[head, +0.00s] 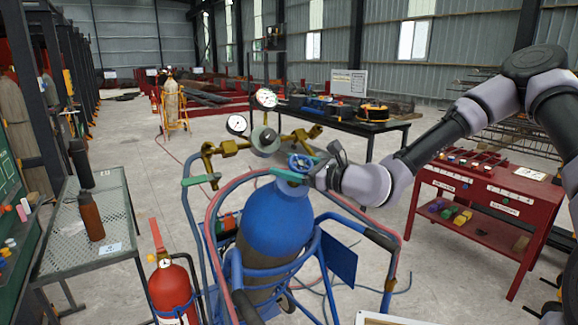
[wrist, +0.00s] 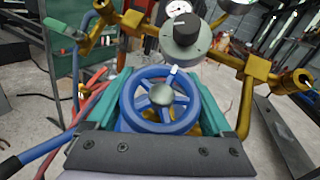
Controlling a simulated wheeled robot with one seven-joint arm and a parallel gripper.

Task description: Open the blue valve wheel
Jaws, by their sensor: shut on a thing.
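The blue valve wheel (head: 300,163) sits on top of a blue gas cylinder (head: 275,225) held in a blue cart. In the wrist view the wheel (wrist: 160,98) is a spoked ring with a grey hub and a white mark at its far rim. My gripper (head: 305,172) reaches in from the right over the cylinder top. In the wrist view its teal fingers (wrist: 160,105) stand on the left and right sides of the wheel, shut on its rim. The lower part of the wheel lies close to my dark gripper body.
A brass regulator (head: 265,139) with two gauges stands just behind the wheel. Red and blue hoses (head: 213,225) loop around the cart. A red fire extinguisher (head: 172,290) and a mesh table (head: 120,215) stand left. A red workbench (head: 480,205) is at right.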

